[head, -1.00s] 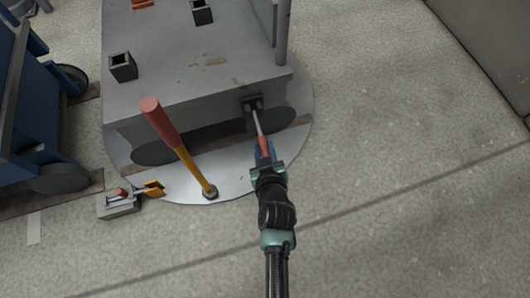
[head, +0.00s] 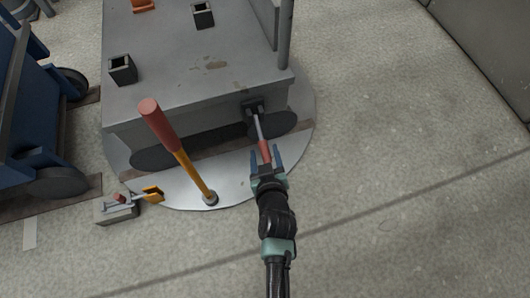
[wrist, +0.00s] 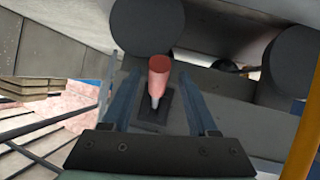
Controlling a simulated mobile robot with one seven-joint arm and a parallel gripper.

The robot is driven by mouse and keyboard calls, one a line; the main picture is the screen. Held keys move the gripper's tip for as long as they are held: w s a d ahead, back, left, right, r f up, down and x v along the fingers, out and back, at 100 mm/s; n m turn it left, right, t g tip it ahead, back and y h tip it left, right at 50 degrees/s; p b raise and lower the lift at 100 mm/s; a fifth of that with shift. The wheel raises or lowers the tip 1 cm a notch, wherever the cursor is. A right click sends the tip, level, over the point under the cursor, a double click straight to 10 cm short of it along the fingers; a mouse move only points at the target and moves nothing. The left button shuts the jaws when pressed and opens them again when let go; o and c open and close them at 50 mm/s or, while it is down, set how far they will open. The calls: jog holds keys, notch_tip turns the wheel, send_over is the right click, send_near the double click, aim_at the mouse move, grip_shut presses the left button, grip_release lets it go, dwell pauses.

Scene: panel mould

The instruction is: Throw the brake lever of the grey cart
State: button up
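The grey cart (head: 200,85) stands on a round pale metal plate (head: 230,187). Its brake lever (head: 265,151) is a grey rod with a red grip, coming from a dark bracket on the cart's end and pointing toward me. My gripper (head: 267,159) is open, with its two blue fingers on either side of the red grip and a gap showing on each side. In the wrist view the red grip (wrist: 159,75) also shows between the spread fingers, its round end toward the camera.
A tall orange lever with a red grip (head: 164,130) rises from the plate, left of my gripper. A small grey block with a yellow-ended pedal (head: 118,211) sits at the plate's left edge. A blue cart (head: 35,130) stands at left. The floor at right is clear.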

jog(key=p+v, duration=0.7)
jog(key=v, duration=0.6)
dwell(0.5)
